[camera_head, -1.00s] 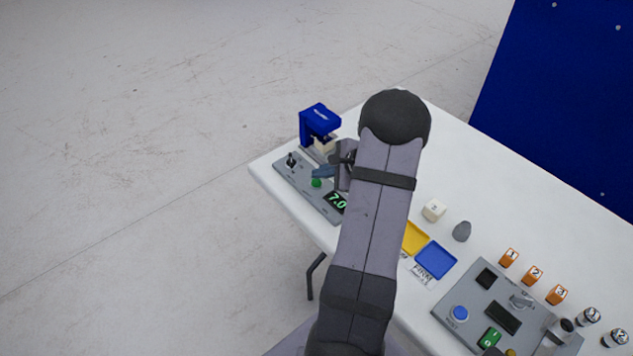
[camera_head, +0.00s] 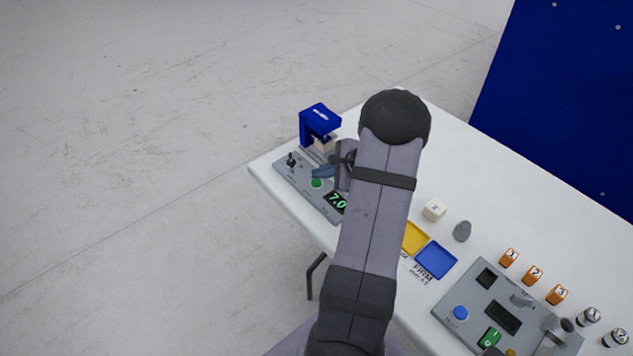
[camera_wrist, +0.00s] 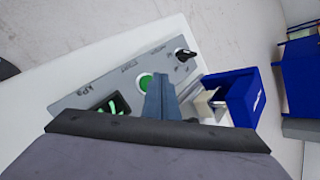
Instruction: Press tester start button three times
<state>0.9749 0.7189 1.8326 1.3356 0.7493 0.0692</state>
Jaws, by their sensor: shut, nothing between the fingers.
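The compression tester has a grey panel (camera_head: 291,178) at the table's far left corner. Its round green start button (camera_head: 316,183) also shows in the wrist view (camera_wrist: 146,82), partly beside my fingertips. My gripper (camera_head: 320,171) is shut and empty; in the wrist view its blue-grey fingers (camera_wrist: 160,92) are together, right next to the button. I cannot tell whether they touch it. The display (camera_head: 336,202) reads about 7.0. The blue press (camera_head: 318,118) stands behind the panel with a pale foam block (camera_head: 324,146) in it.
A black knob (camera_head: 291,160) sits on the panel left of the button. A white cube (camera_head: 434,210), a grey stone-like piece (camera_head: 462,231), yellow (camera_head: 414,238) and blue (camera_head: 436,260) trays and a second panel (camera_head: 470,292) lie to the right. The table's back is clear.

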